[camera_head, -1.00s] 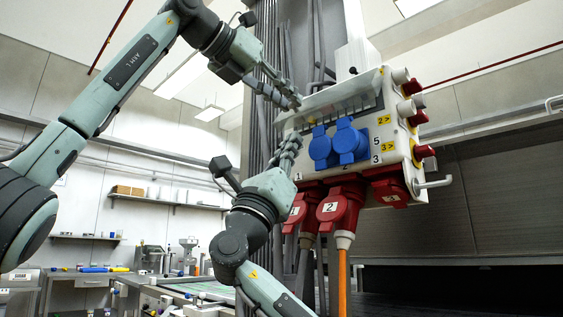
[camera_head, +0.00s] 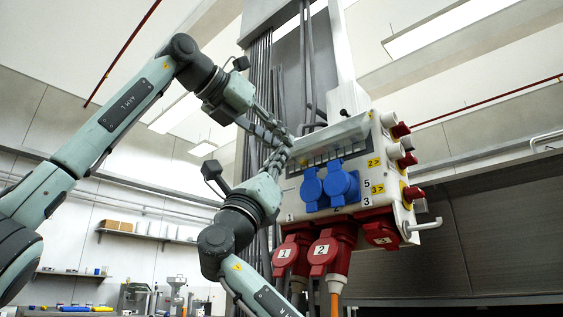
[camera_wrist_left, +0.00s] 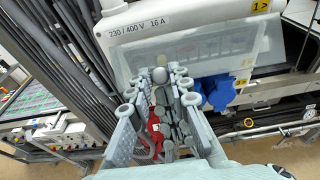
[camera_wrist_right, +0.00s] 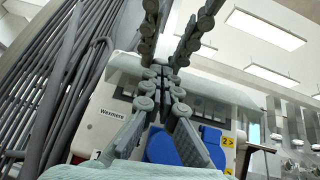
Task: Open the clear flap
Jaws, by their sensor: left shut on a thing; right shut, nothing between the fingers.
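The clear flap (camera_head: 335,136) is a see-through cover over the row of breakers on the white socket box. It stands tilted outward from the box face, with its lower edge away from it. My left gripper (camera_head: 284,137) is shut at the flap's left end; the exact grip is partly hidden by the fingers. In the left wrist view the flap (camera_wrist_left: 215,50) extends right from the fingertips (camera_wrist_left: 161,76). My right gripper (camera_head: 279,160) is shut and empty just below the left one.
Two blue sockets (camera_head: 340,184) sit below the flap, and red plugs (camera_head: 326,250) hang under the box. Grey vertical pipes (camera_head: 262,95) run behind my grippers. Red and white connectors (camera_head: 404,150) stick out on the box's right side.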

